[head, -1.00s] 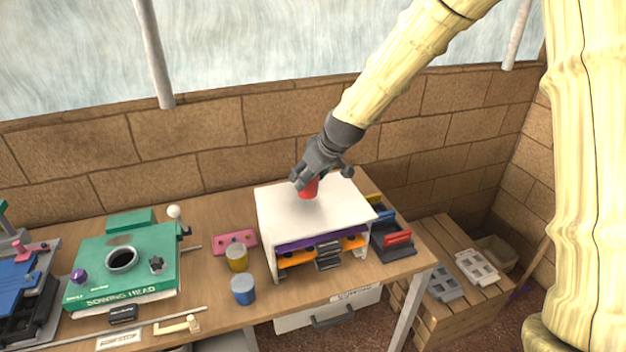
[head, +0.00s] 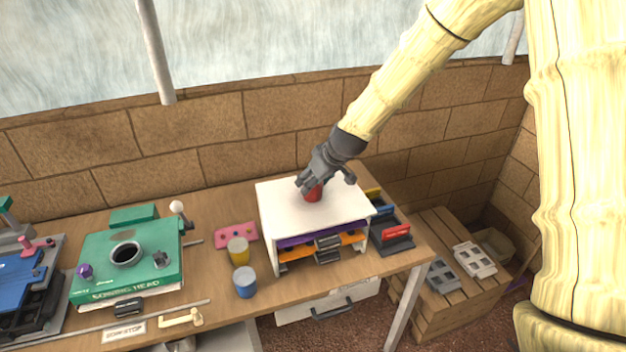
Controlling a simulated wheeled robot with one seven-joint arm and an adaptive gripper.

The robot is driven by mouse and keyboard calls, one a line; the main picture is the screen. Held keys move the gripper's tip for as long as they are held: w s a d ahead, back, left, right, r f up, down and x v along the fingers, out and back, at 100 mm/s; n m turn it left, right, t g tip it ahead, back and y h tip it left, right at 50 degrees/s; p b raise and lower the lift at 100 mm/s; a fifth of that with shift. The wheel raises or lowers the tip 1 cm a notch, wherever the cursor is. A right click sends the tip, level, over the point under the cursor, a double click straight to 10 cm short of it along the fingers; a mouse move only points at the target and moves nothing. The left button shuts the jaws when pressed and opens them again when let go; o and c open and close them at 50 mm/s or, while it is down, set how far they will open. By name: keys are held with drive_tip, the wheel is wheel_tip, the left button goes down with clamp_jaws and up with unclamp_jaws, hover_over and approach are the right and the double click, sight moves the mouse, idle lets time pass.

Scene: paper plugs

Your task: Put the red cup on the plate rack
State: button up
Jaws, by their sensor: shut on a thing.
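The red cup (head: 313,194) is at the top of the white plate rack (head: 285,212), near the middle of its flat top. My gripper (head: 312,184) comes down from the upper right and is shut on the cup, covering its upper part. The cup's base appears to be at the rack's top surface, but I cannot tell whether it touches. Purple and orange plates show on the shelves below the top.
A yellow cup (head: 238,251) and a blue cup (head: 245,282) stand left of the rack. A green sowing head (head: 100,262) lies further left. A dark holder with coloured plates (head: 393,236) stands right of the rack. The rack's top around the cup is clear.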

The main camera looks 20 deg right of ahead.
drive_tip(key=o, duration=1)
drive_tip(key=shift+r, duration=0.15)
drive_tip(key=b+v, duration=0.3)
drive_tip(key=v, duration=0.9)
